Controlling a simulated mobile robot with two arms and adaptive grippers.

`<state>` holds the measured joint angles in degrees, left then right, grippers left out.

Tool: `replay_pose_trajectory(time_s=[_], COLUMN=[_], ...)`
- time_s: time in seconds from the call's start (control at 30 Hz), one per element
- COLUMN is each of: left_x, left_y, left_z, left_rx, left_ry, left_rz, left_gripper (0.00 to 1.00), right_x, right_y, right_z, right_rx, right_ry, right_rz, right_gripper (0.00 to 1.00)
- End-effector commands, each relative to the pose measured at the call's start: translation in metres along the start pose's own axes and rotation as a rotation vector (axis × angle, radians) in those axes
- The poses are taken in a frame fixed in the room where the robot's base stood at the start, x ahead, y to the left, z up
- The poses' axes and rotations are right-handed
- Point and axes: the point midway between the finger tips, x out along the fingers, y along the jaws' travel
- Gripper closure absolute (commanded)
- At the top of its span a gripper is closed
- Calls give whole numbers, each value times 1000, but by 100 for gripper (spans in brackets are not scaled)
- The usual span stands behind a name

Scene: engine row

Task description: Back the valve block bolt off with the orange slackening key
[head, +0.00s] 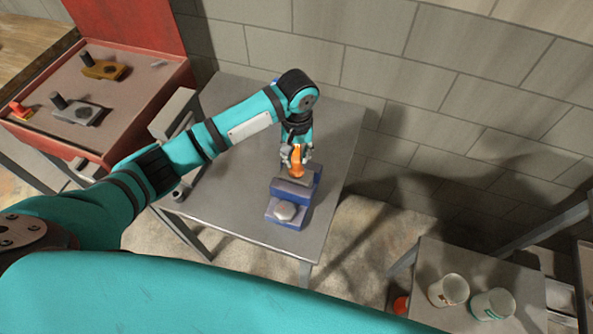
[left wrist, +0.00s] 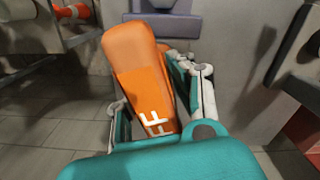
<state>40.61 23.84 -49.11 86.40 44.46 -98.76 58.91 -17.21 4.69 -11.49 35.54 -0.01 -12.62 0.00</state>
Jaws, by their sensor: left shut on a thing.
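The orange slackening key (head: 297,167) is upright in my left gripper (head: 297,154), over the back part of the blue valve block (head: 309,190). In the left wrist view the key (left wrist: 142,75) shows large, with white lettering at its near end, between the two fingers of the gripper (left wrist: 150,90). Part of a grey-blue body (left wrist: 166,25) shows beyond the key. The block's front carries a round pale metal cap (head: 286,210). The valve block bolt cannot be made out; whether the key is seated on it cannot be told. My right gripper is not in view.
The block stands on a grey metal table (head: 235,215) against a block wall. A red case (head: 120,150) at left holds a brown-yellow tool (head: 104,69), a grey tool (head: 78,112) and an orange-red piece (head: 20,111). Two mugs (head: 448,290) (head: 493,304) stand on a table at lower right.

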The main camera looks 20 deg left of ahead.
Motion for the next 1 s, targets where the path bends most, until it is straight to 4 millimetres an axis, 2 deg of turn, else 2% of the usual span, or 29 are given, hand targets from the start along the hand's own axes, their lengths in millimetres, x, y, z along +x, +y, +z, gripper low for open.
replay_pose_trajectory(time_s=[0.17,0.27,1.0], left_x=[0,0,-4], left_y=[-1,-1,-2], left_z=[0,-1,-2], left_rx=[8,87,1326], left_ry=[1,2,7], left_rz=[-2,-3,-3], left_gripper=[100,100,100], right_x=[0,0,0], right_y=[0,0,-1], right_z=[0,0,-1], right_rx=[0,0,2], right_ry=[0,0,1], right_rz=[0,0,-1], right_gripper=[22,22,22])
